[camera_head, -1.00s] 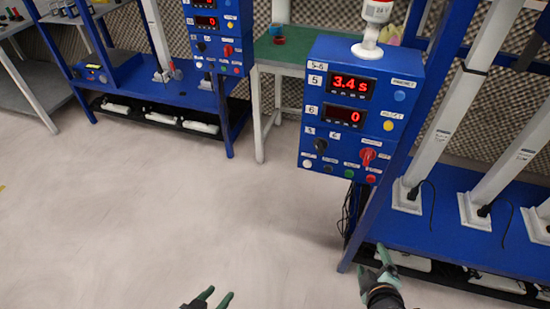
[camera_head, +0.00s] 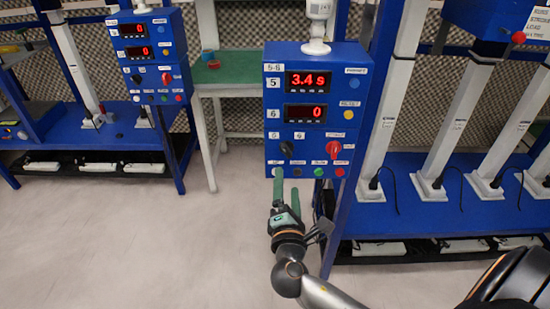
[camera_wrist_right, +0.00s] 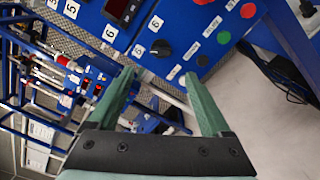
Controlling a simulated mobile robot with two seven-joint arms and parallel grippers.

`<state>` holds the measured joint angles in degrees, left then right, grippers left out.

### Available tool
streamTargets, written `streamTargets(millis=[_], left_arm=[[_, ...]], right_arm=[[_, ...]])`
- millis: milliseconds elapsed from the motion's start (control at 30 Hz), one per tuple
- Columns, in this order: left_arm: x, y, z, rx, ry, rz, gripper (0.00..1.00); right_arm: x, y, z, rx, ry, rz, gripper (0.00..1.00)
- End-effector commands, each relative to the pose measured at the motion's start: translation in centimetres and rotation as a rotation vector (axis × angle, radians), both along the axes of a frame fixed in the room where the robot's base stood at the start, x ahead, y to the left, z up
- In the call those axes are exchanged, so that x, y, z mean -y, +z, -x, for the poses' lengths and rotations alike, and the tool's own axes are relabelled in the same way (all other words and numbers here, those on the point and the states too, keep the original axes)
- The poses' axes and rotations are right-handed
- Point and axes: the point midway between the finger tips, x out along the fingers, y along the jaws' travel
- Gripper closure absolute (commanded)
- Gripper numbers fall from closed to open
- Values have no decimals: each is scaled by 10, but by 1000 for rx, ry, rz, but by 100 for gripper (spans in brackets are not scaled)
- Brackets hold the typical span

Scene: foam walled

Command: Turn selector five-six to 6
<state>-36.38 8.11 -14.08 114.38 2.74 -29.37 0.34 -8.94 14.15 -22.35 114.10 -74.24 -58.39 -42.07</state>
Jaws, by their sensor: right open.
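The blue control box marked 5-6 (camera_head: 340,75) stands at centre right in the head view. Its display by label 5 reads 3.4 s, and the one by label 6 reads 0. The black selector knob (camera_head: 287,147) is at its lower left, below two small labels. It also shows in the right wrist view (camera_wrist_right: 161,47). Its pointing direction is too small to tell. My right gripper (camera_head: 287,194) is open and empty, its green fingers just below the box's lower edge. In the right wrist view the open fingers (camera_wrist_right: 158,88) point toward the knob, apart from it. My left gripper is out of view.
A red switch (camera_head: 334,149) sits right of the knob, with several small buttons below. A similar blue box (camera_head: 148,60) stands at left. A blue bench (camera_head: 425,190) with white posts is at right. The floor (camera_head: 130,240) at left is clear.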

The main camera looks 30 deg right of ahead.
Motion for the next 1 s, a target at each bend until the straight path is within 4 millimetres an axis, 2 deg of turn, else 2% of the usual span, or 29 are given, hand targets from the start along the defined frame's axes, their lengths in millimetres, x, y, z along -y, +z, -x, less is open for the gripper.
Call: streamTargets(millis=[300,500,700,1000], left_arm=[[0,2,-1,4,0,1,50],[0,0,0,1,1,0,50],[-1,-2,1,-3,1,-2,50],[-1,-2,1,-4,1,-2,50]], right_arm=[[33,1,-54,3,-1,-1,18],[51,0,-83,1,-1,-2,18],[59,0,-96,-1,1,-4,18],[60,0,-98,0,1,-5,18]])
